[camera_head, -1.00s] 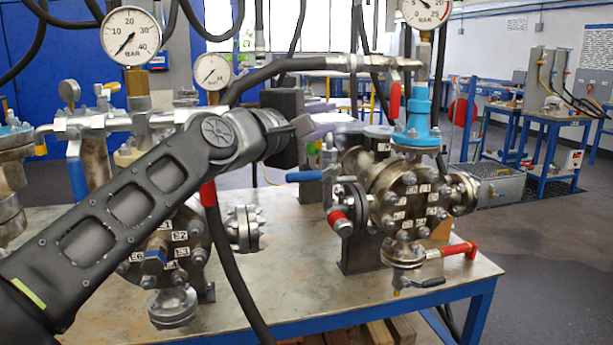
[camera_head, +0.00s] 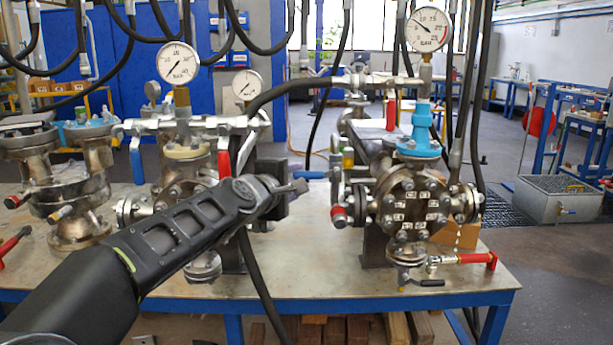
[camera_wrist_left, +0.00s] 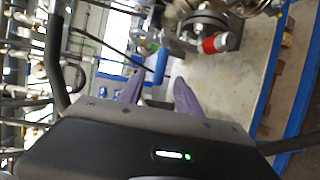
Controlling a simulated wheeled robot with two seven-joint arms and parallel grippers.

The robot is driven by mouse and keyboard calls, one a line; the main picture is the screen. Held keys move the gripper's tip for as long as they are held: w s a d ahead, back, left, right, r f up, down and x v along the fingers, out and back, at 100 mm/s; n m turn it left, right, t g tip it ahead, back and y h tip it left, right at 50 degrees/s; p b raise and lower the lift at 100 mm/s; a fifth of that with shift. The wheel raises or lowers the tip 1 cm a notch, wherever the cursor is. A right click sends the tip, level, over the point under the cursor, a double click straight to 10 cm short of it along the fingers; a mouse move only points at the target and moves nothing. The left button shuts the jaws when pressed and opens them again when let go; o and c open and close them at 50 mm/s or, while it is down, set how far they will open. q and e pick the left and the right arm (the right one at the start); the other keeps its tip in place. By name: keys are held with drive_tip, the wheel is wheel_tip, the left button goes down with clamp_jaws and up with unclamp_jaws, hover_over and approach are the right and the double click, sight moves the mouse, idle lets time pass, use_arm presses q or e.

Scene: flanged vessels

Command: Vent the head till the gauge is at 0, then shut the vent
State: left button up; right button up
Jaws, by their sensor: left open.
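The right vessel (camera_head: 412,200) stands on the bench with a round gauge (camera_head: 428,28) above its blue fitting (camera_head: 421,130). The gauge needle points to the upper left; its exact reading is too small to tell. A blue lever handle (camera_head: 310,174) reaches left from the vessel's left side. It also shows in the left wrist view (camera_wrist_left: 161,65). My left gripper (camera_head: 300,187) is beside the handle's left end. In the left wrist view its purple fingers (camera_wrist_left: 158,78) are open and empty, with the handle just beyond their tips. My right gripper is not in view.
A red-ended valve (camera_head: 340,214) sits below the blue handle, and a red-handled drain valve (camera_head: 465,259) is lower right. A black hose (camera_head: 262,290) hangs behind my left arm. Another gauged vessel (camera_head: 185,165) stands left. The bench front (camera_head: 320,275) is clear.

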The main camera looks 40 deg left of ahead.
sight(305, 176)
use_arm(q)
drive_tip(key=x, duration=0.7)
drive_tip(key=shift+w+a+f, duration=0.1)
drive_tip(key=shift+w+f, duration=0.05)
drive_tip(key=shift+w, duration=0.05)
drive_tip(key=shift+c, duration=0.6)
clamp_jaws()
idle(0.6)
